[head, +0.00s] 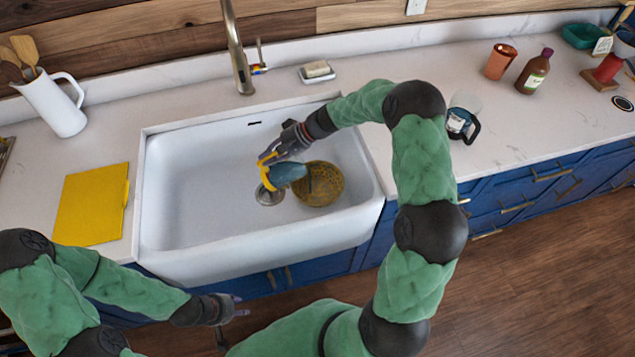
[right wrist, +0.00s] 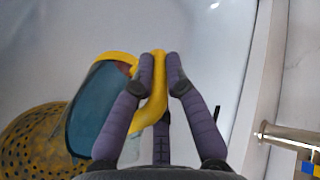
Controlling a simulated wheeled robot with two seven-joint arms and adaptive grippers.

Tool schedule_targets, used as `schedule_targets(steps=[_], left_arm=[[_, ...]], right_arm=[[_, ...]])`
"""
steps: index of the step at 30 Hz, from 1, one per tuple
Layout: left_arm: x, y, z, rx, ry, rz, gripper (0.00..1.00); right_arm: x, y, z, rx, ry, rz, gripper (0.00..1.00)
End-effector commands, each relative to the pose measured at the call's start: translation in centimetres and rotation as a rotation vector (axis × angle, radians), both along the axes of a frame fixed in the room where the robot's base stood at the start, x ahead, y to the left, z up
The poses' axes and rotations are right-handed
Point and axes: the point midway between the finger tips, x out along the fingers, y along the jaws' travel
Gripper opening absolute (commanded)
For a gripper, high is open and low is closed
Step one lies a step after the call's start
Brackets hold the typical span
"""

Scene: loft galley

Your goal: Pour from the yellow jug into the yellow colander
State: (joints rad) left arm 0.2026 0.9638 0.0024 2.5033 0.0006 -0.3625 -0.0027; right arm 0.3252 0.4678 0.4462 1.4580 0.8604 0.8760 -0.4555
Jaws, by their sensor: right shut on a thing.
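The yellow jug (head: 289,174), with a yellow handle and a blue see-through body, is held tilted above the sink. In the right wrist view its body (right wrist: 98,112) is left of the fingers. My right gripper (head: 270,158) is shut on its yellow handle (right wrist: 158,88). The yellow colander (head: 325,187), round and full of holes, sits in the sink. The jug overlaps its left side in the head view; no stream shows. The colander is partly hidden behind the jug in the right wrist view (right wrist: 25,140). My left gripper (head: 240,307) is open and empty in front of the sink.
The white sink (head: 190,200) has a tap (head: 238,55) behind it. A soap dish (head: 317,74) is behind; a glass pot (head: 462,117), copper cup (head: 500,62) and bottle (head: 535,72) are right.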

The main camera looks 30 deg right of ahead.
Motion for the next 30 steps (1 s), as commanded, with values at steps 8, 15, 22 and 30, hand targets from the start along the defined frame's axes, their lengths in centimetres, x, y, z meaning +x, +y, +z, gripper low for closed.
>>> schedule_targets(steps=[8,15,22,30], left_arm=[[0.0,0.0,-0.5,0.0,0.0,0.0,0.4],[0.0,0.0,-0.8,0.0,0.0,0.0,0.4],[0.0,0.0,-1.1,0.0,0.0,0.0,0.4],[0.0,0.0,-1.4,0.0,0.0,0.0,0.4]], right_arm=[[0.0,-0.3,0.1,0.023,-0.011,0.0,0.0],[-0.1,-0.4,0.1,0.043,-0.017,-0.001,0.0],[-0.2,-0.6,0.1,0.061,-0.024,0.0,0.0],[-0.3,-0.8,0.2,0.084,-0.031,-0.001,0.0]])
